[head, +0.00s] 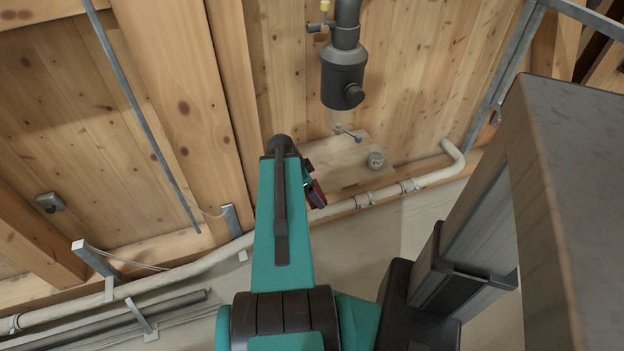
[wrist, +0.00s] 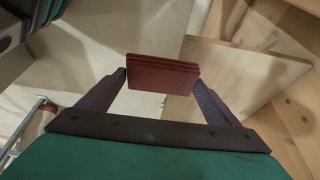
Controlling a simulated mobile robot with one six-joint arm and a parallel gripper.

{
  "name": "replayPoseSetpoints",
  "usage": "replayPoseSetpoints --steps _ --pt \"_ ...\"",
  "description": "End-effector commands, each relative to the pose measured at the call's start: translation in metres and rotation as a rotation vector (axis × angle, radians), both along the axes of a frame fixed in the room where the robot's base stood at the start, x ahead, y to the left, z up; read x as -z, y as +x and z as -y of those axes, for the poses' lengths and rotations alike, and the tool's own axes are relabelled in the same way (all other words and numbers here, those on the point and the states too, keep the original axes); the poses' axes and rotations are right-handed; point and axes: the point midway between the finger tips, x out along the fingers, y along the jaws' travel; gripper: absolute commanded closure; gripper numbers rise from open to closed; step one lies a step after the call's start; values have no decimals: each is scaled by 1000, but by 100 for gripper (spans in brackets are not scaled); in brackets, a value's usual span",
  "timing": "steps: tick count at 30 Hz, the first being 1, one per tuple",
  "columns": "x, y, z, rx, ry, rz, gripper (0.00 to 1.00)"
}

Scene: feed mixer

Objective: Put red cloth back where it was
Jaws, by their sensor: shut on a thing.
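The red cloth (wrist: 163,84) is a folded, layered stack held across the two dark fingertips of my gripper (wrist: 160,74) in the wrist view. The fingers touch it at its left and right ends, and it is clear of any surface I can see. In the head view a small part of the red cloth (head: 317,195) shows to the right of my teal arm. My gripper is mostly hidden behind the arm there.
A pale wooden board (head: 340,163) lies beyond my arm, with a small grey round item (head: 375,160) on it. A dark cylindrical pipe fitting (head: 343,75) hangs above it. A pale pipe (head: 405,187) runs along the wall base. The board (wrist: 235,70) shows right in the wrist view.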

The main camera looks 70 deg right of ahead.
Motion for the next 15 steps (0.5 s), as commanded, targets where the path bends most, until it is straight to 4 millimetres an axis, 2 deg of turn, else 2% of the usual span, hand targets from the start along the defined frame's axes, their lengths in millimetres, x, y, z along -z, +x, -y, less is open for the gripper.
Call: replayPoseSetpoints --steps 1,15 --pt "5 4 9 0 -3 1 33" --pt "6 20 56 0 -1 1 33"
